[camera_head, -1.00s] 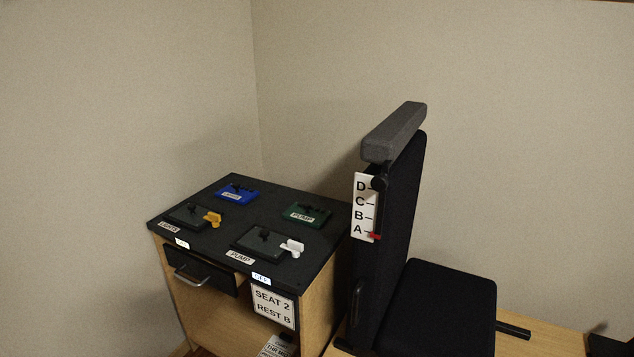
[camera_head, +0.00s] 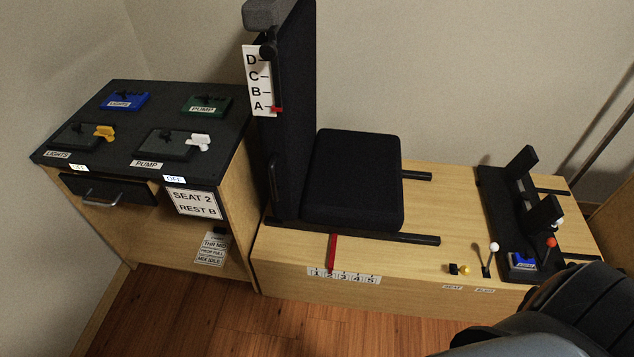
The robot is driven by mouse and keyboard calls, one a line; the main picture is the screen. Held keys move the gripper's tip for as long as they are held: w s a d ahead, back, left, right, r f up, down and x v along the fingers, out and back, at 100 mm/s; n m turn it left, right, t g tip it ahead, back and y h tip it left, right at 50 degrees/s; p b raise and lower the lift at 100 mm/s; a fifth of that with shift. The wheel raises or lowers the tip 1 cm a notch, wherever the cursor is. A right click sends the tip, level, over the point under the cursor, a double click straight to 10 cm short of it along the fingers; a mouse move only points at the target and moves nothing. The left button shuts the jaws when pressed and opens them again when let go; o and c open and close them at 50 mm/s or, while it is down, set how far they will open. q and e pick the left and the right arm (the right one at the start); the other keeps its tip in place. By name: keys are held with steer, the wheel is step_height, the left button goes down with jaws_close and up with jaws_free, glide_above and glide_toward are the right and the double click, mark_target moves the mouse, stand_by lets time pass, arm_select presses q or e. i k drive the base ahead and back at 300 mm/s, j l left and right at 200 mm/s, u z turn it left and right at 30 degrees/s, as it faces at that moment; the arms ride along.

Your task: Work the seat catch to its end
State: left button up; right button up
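The black seat (camera_head: 352,180) stands on dark rails (camera_head: 395,237) on the platform. A red pointer (camera_head: 332,252) at its base stands over a strip of marks (camera_head: 343,276) too small to read surely. A dark arm link of mine fills the bottom right corner. Neither of my grippers shows, so whether they are open or shut is hidden.
A white-knobbed lever (camera_head: 488,258) stands right of the catch. Beyond it are a blue switch (camera_head: 523,262), a red-knobbed lever (camera_head: 551,243) and black pedals (camera_head: 528,190). A console (camera_head: 130,134) stands left, with a SEAT 2, REST B card (camera_head: 193,204). The headrest scale (camera_head: 257,80) has a red marker at A.

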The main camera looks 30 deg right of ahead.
mark_target(465, 269)
steer(key=z, duration=0.45)
steer(key=j+z, duration=0.1)
steer(key=z, duration=0.3)
steer(key=k+z, duration=0.1)
steer(key=z, duration=0.75)
steer(key=k+z, duration=0.1)
steer(key=z, duration=0.35)
